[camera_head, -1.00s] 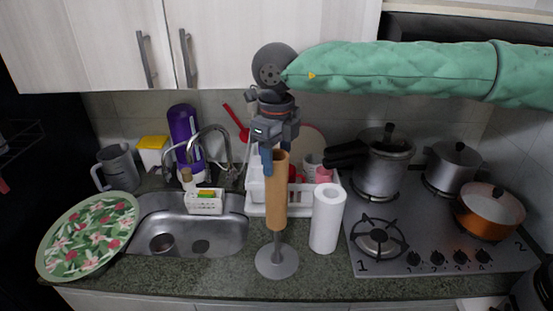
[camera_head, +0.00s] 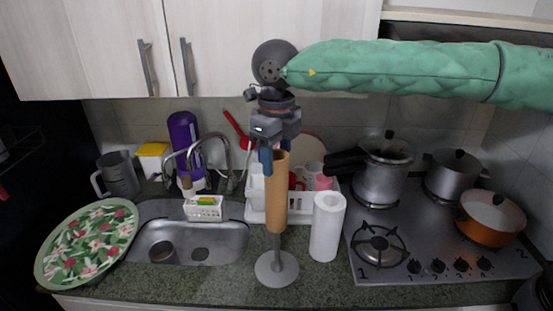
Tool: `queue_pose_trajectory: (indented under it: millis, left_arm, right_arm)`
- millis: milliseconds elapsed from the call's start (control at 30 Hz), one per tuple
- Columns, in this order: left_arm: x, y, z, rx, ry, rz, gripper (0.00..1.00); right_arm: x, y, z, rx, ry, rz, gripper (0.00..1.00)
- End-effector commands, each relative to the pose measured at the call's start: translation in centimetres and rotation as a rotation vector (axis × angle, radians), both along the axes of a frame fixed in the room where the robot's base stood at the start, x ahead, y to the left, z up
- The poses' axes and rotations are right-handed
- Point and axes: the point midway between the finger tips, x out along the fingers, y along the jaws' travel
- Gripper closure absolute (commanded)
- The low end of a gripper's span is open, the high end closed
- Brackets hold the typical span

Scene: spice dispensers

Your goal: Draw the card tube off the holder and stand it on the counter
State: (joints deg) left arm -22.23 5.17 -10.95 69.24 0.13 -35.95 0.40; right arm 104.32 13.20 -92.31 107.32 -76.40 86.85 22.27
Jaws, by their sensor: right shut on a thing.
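The brown card tube (camera_head: 276,200) stands upright around the rod of the grey holder (camera_head: 277,268), with the lower part of the rod and the round base bare below it. My right gripper (camera_head: 270,158) comes down from above and is shut on the top end of the card tube. The rod inside the tube is hidden. A white paper roll (camera_head: 327,226) stands on the counter (camera_head: 226,283) just right of the holder. My left gripper is not in view.
A white dish rack (camera_head: 310,207) with cups is behind the tube. The sink (camera_head: 190,235) and a floral plate (camera_head: 88,240) lie left. The stove (camera_head: 432,235) with pots is right. Counter front is narrow and clear beside the holder base.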

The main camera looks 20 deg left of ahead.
Motion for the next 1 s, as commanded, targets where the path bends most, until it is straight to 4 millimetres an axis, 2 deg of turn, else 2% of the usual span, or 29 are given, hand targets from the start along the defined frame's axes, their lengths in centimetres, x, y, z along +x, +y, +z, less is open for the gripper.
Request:
queue_pose_trajectory:
  millis: [1000]
  left_arm:
    - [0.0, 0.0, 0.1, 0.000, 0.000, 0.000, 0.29]
  right_arm:
    - [0.0, 0.0, 2.0, 0.000, 0.000, 0.000, 0.95]
